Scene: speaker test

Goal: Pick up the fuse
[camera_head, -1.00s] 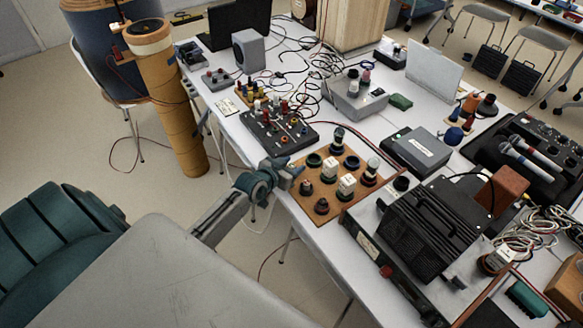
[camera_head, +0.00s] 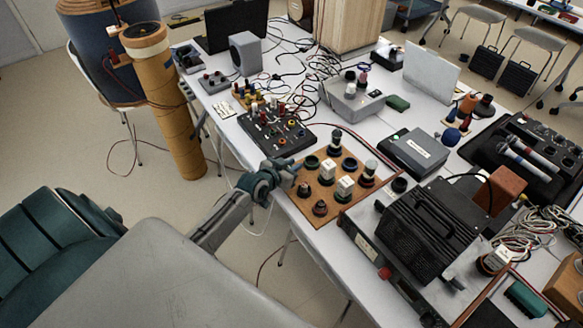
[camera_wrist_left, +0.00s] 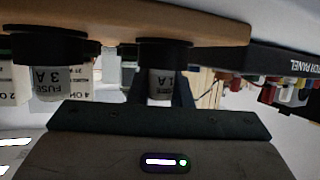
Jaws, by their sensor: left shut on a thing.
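A brown wooden fuse board (camera_head: 328,207) lies at the near edge of the white table, with several round black holders and fuses on it. My left gripper (camera_head: 292,176) is at the board's left edge. In the left wrist view the board (camera_wrist_left: 130,22) runs along the top, and the fuses appear upside down. My left gripper (camera_wrist_left: 160,92) is shut on a small pale fuse (camera_wrist_left: 162,82), whose end is in a black holder. A larger fuse marked 3 A (camera_wrist_left: 47,80) is to its left. The fingertips are partly hidden. My right gripper is not in view.
A black panel with knobs and plugs (camera_head: 275,132) lies just behind the board. A black device with a handle (camera_head: 425,230) stands to its right, near the board. Loose cables (camera_head: 315,70) cover the table farther back.

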